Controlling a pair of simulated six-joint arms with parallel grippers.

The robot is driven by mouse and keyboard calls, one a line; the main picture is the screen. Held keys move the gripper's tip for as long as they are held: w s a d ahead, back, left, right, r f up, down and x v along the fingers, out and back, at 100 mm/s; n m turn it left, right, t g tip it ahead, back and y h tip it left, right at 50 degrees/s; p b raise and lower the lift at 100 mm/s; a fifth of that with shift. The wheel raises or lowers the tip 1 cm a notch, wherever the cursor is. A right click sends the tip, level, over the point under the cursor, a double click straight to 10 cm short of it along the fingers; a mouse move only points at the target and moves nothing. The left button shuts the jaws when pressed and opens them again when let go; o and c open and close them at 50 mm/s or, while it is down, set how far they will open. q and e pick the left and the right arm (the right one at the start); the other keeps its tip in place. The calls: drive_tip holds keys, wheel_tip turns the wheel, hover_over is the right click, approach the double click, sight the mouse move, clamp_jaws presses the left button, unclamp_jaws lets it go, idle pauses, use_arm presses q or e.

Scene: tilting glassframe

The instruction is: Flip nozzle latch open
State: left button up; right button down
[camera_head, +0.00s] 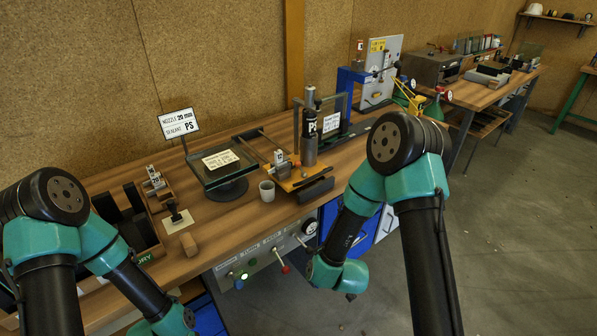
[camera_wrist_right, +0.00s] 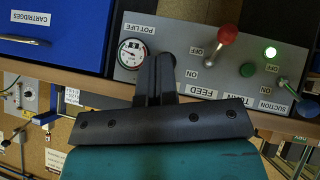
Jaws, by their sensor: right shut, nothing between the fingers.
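A small grey-metal nozzle fixture (camera_head: 283,163) stands on an orange-brown board at the middle of the bench, beside an upright grey cartridge (camera_head: 309,135) marked PS. A second small metal piece (camera_head: 154,179) sits at the left, by the dark slotted tray. The fixtures are too small to tell which part is the latch or how it lies. My right gripper (camera_wrist_right: 155,65) is shut and empty in the right wrist view, in front of the bench's control panel and away from the fixtures. My left gripper lies outside the head view.
A glass plate on a tilting stand (camera_head: 221,165) and a pale cup (camera_head: 267,191) stand on the bench. Blue drawers are below.

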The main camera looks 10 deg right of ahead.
sight(298, 165)
drive_tip(key=w+a+r+n+t+h, duration=0.2)
drive_tip(key=w+a+r+n+t, duration=0.1)
drive_tip(key=r, duration=0.7)
drive_tip(key=w+a+r+n+t+h, duration=0.2)
drive_tip(key=w+r+n+t, duration=0.3)
drive_tip(key=r, duration=0.5)
drive_tip(key=shift+a+r+n+t, duration=0.2)
drive_tip(key=shift+a+n+t, duration=0.5)
drive_tip(key=shift+n, duration=0.2)
drive_tip(key=shift+d, duration=0.1)
drive_tip(key=w, duration=0.4)
drive_tip(key=w+d, duration=0.1)
drive_tip(key=w, duration=0.4)
drive_tip(key=w+d, duration=0.1)
drive_tip(key=w, duration=0.3)
drive_tip(key=shift+w+r, duration=0.35)
drive_tip(key=shift+r, duration=0.15)
